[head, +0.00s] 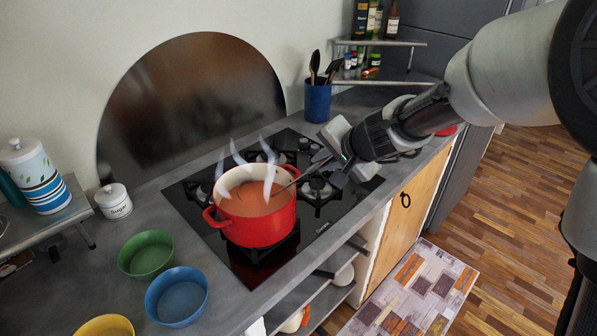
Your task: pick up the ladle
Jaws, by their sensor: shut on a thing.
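The ladle (291,184) is a thin dark handle slanting up and right out of the red pot (256,226). Its bowl end is hidden in the orange-brown soup. My gripper (334,166) is just right of the pot, above the cooktop, and is shut on the upper part of the ladle's handle. The fingers cover the end of the handle. The ladle's lower part is still inside the pot.
Steam rises from the pot, which stands on the black gas cooktop (200,238). Green (146,254), blue (176,296) and yellow (104,326) bowls stand at the lower left. A blue utensil holder (318,101) stands behind my gripper. A sugar jar (114,201) is at the left.

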